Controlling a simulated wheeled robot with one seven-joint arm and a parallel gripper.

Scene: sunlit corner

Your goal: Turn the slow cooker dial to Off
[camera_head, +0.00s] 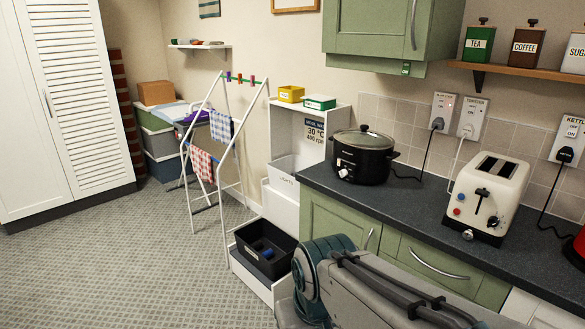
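A black slow cooker (364,158) with a glass lid stands at the left end of the dark worktop (420,205). Its small dial (343,173) is low on the front, facing left toward the room; its setting is too small to read. A plug lead runs from the cooker to a wall socket. My arm shows at the bottom, folded in front of the cupboards, below and apart from the cooker. My gripper is not in view.
A cream toaster (486,197) stands right of the cooker, with part of a red kettle (576,245) at the right edge. Green cupboards (335,216) front the worktop. A drying rack (215,150) and a black bin (264,248) stand left. The tiled floor (120,265) is clear.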

